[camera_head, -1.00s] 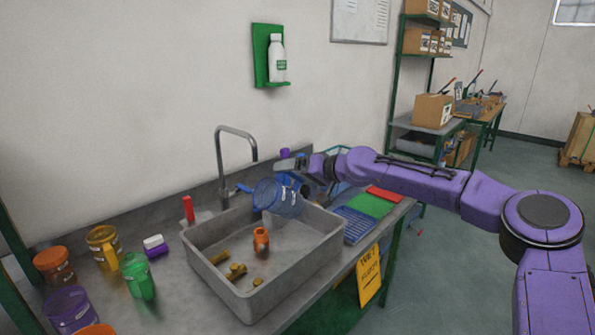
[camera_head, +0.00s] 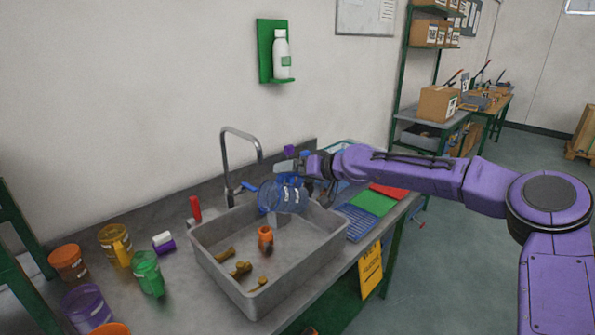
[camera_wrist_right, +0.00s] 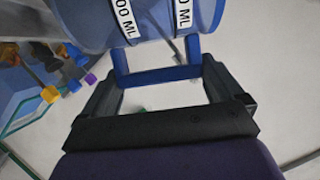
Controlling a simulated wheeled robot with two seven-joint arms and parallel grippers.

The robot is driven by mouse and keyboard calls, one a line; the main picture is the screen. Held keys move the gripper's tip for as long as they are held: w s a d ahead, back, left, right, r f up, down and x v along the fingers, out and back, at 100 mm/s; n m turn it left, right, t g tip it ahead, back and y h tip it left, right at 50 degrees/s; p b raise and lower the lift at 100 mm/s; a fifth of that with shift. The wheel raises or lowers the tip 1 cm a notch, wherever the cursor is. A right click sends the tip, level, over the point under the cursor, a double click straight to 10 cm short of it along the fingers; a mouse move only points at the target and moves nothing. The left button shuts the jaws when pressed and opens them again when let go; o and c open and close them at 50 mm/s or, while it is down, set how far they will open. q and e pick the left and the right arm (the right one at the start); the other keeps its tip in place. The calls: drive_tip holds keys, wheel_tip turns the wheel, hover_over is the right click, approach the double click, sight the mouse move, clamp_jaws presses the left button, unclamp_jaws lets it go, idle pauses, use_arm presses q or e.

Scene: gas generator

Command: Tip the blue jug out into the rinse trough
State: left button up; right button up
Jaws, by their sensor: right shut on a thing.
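The translucent blue jug (camera_head: 284,196) with white markings hangs above the back of the grey rinse trough (camera_head: 297,275), lying on its side with one end pointing left. My right gripper (camera_head: 313,190) is to its right. In the right wrist view the jug (camera_wrist_right: 150,28) fills the top, and the right gripper's fingers (camera_wrist_right: 160,88) are closed on its blue handle (camera_wrist_right: 155,76). A faint pale patch shows below the jug in the head view; I cannot tell whether it is liquid. My left gripper is not in view.
The trough holds an orange bottle (camera_head: 265,238) and several brass pieces (camera_head: 240,269). A tap (camera_head: 228,165) rises behind it. A blue rack (camera_head: 355,222) and green mat (camera_head: 374,203) lie right of the trough.

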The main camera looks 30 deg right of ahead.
drive_tip(key=shift+s+a+r+n+h+p, duration=0.1)
drive_tip(key=shift+a+r+n+h+p, duration=0.25)
drive_tip(key=shift+a+r+p, duration=0.3)
drive_tip(key=shift+s+a+r+n+h+p, duration=0.2)
drive_tip(key=shift+a+r+n+h+p, duration=0.2)
drive_tip(key=shift+a+r+n, duration=0.2)
drive_tip(key=shift+s+a+r+n+h+p, duration=0.2)
drive_tip(key=shift+a+r+n+h+p, duration=0.05)
drive_tip(key=shift+a+r+n+p, duration=0.3)
drive_tip(key=shift+s+a+r+n+t+h+p, duration=0.15)
drive_tip(key=shift+a+r+n+h+p, duration=0.1)
drive_tip(key=shift+a, duration=0.3)
drive_tip(key=shift+s+a+r+n+t+h+p, duration=0.15)
drive_tip(key=shift+a+r+n+h, duration=0.1)
drive_tip(key=shift+a, duration=0.3)
drive_tip(key=shift+s+a+r+n+h, duration=0.1)
drive_tip(key=shift+a+n+h, duration=0.1)
drive_tip(key=shift+a, duration=0.25)
drive_tip(key=shift+s+a+r+n+h, duration=0.1)
drive_tip(key=shift+a+n, duration=0.1)
drive_tip(key=shift+a, duration=0.25)
idle(0.5)
